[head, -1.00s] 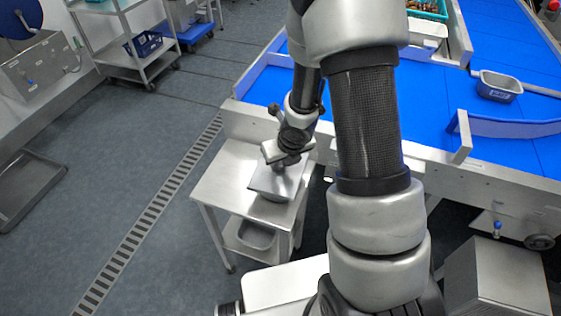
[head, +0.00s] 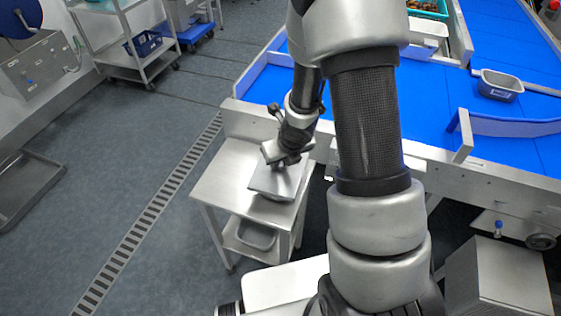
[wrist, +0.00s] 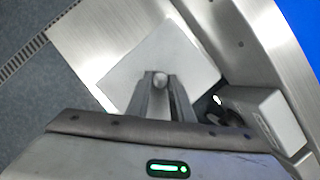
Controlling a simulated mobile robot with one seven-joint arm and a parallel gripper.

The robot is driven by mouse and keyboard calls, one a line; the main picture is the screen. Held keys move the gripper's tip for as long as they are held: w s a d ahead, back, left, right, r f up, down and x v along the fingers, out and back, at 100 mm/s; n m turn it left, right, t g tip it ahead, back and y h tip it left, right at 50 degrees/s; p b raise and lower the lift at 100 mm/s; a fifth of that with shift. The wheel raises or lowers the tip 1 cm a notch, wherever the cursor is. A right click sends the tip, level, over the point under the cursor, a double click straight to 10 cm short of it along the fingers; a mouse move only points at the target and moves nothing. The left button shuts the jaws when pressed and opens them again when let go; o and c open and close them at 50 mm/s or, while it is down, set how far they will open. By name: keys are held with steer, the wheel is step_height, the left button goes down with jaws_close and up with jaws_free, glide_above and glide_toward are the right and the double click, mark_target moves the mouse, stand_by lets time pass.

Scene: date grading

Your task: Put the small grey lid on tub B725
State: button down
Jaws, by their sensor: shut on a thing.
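The small grey lid (head: 272,184) is a flat, square plate over the top of a small steel table. Its round knob (wrist: 160,79) sits between my fingertips in the wrist view. My gripper (wrist: 161,86) is shut on this knob, and the lid (wrist: 180,52) spreads out beyond the fingers. I cannot tell whether the lid touches the table. A grey tub (head: 499,86) with a pale label stands on the blue belt at the right. Its label is too small to read, so I cannot confirm B725.
The steel table (head: 222,178) stands against the side of the blue belt (head: 375,115). Another grey container (head: 256,235) is on its lower shelf. A low blue guide (head: 510,128) lies across the belt before the tub. A rack (head: 110,62) stands at the back left.

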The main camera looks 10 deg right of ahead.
steer(key=shift+f+b, duration=0.4)
steer(key=c, duration=1.1)
jaws_free()
steer(key=shift+r, duration=0.1)
steer(key=shift+r+p, duration=3.25)
steer(key=shift+r, duration=0.15)
